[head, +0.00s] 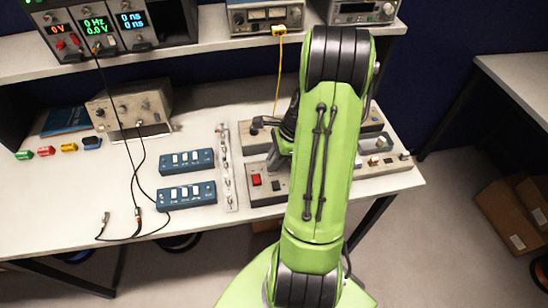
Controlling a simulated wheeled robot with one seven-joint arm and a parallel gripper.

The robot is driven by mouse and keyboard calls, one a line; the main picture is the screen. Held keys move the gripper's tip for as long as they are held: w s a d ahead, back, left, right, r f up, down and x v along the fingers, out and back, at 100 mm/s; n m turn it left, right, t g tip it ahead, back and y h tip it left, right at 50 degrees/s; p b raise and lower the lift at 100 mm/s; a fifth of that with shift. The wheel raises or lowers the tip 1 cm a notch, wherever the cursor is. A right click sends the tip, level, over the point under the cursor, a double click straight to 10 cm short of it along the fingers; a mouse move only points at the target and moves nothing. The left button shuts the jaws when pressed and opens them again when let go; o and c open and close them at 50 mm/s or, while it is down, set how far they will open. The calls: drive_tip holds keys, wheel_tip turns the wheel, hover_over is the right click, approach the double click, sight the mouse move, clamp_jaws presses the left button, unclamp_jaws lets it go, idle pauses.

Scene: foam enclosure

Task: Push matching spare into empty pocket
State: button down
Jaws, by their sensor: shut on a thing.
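My gripper (280,150) is low over the back-right part of the bench, at the grey control panels. My green arm hides much of it. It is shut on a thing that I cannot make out. The near grey panel (257,196) has a red button (257,180) and a dark one beside it. Small coloured pieces lie in a row at the bench's left: green (24,155), red (46,151), yellow (69,147) and blue (92,142). I cannot tell which piece is the matching spare. No empty pocket shows clearly; my arm covers part of the panels.
Two blue switch boxes (187,162) and a narrow strip of fittings (226,170) stand left of the panels. A beige instrument (130,108) stands behind, with black leads (137,205) hanging forward. A yellow cable (279,75) hangs from the shelf. The bench's front left is mostly clear.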

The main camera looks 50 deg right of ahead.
drive_tip(key=shift+f+b, duration=0.3)
drive_tip(key=shift+f, duration=0.3)
drive_tip(key=c, duration=1.1)
unclamp_jaws()
drive_tip(key=p+v, duration=0.4)
drive_tip(key=v, duration=1.1)
drive_tip(key=shift+d+r, duration=0.1)
drive_tip(key=shift+r, duration=0.25)
